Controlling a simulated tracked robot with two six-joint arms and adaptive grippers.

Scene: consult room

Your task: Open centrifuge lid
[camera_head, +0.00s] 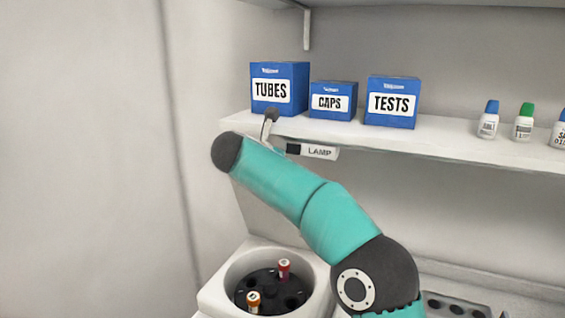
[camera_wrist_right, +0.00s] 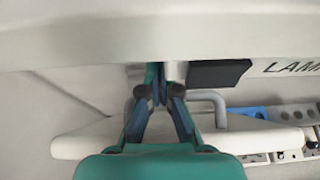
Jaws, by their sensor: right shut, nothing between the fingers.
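The white centrifuge (camera_head: 215,297) is at the bottom of the head view. Its round bowl is uncovered and shows the black rotor (camera_head: 263,292) with a red-capped and an orange-capped tube. In the wrist view a white slab with rounded ends (camera_wrist_right: 85,142) and a grey bar handle (camera_wrist_right: 217,103) lies behind my gripper; it looks like the lid, raised. My right gripper (camera_wrist_right: 158,86) is shut and empty, just under the shelf edge, left of the handle. I cannot tell if it touches anything. My left gripper is out of view.
The shelf (camera_head: 455,146) is close above my right gripper, with blue boxes TUBES (camera_head: 292,80), CAPS (camera_head: 345,88) and TESTS (camera_head: 405,85) and small bottles on it. The lamp switch block (camera_head: 318,152) hangs under its edge. A grey rack (camera_head: 455,304) stands right of the centrifuge.

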